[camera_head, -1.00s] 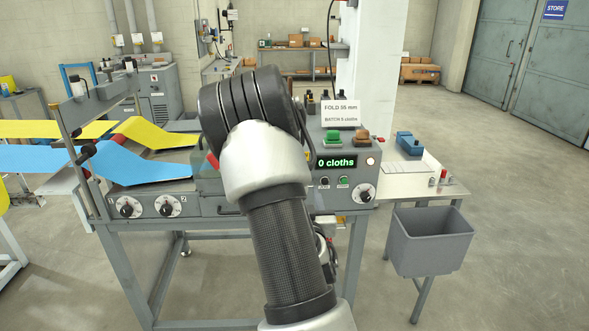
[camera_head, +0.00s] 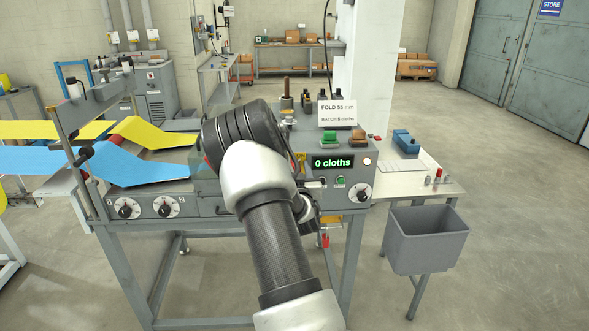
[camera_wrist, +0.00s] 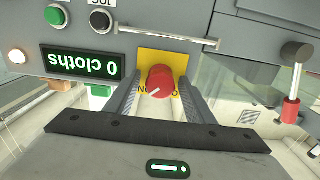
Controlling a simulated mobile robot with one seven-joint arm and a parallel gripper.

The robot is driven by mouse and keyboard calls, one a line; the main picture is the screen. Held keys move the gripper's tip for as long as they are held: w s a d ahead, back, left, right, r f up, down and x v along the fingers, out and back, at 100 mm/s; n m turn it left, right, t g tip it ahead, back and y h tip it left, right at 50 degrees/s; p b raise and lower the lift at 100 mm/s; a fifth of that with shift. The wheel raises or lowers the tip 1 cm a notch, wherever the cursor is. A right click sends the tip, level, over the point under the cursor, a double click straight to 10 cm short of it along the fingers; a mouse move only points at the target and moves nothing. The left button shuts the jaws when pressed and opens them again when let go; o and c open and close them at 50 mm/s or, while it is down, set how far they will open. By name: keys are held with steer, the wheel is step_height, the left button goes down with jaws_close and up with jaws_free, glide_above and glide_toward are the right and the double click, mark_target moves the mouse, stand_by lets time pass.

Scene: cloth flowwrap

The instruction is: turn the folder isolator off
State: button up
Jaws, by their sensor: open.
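The folder isolator is a red rotary knob (camera_wrist: 161,82) with a white pointer mark, on a yellow plate (camera_wrist: 163,57) with partly hidden lettering, in the wrist view. My gripper (camera_wrist: 162,78) is open, with one finger on each side of the knob. I cannot tell whether the fingers touch it. In the head view my arm hides most of this spot. A bit of yellow shows there beside the green display (camera_head: 333,162), which reads "0 cloths". The display also appears upside down at the left in the wrist view (camera_wrist: 83,65).
Green (camera_wrist: 55,16) and black (camera_wrist: 101,20) buttons and a horizontal bar (camera_wrist: 170,37) lie close to the knob. A red-handled lever (camera_wrist: 291,95) stands to the right. A grey bin (camera_head: 426,240) and a side table (camera_head: 420,178) stand right of the machine.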

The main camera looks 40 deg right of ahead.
steer(key=shift+c, duration=0.4)
steer(key=c, duration=1)
steer(key=shift+f+n+b, duration=0.15)
steer(key=shift+n+b, duration=0.25)
steer(key=shift+b, duration=0.25)
steer(key=n+b, duration=0.2)
steer(key=b, duration=0.1)
steer(key=shift+a+f, duration=0.1)
steer(key=shift+f, duration=0.05)
steer(key=n+b, duration=0.5)
steer(key=b, duration=0.1)
steer(key=shift+w, duration=0.1)
steer(key=n+b, duration=0.4)
steer(key=shift+a+n+b, duration=0.1)
steer(key=shift+n+b, duration=0.2)
steer(key=shift+n, duration=0.1)
steer(key=n+b, duration=0.4)
steer(key=n, duration=0.1)
steer(key=shift+n, duration=0.4)
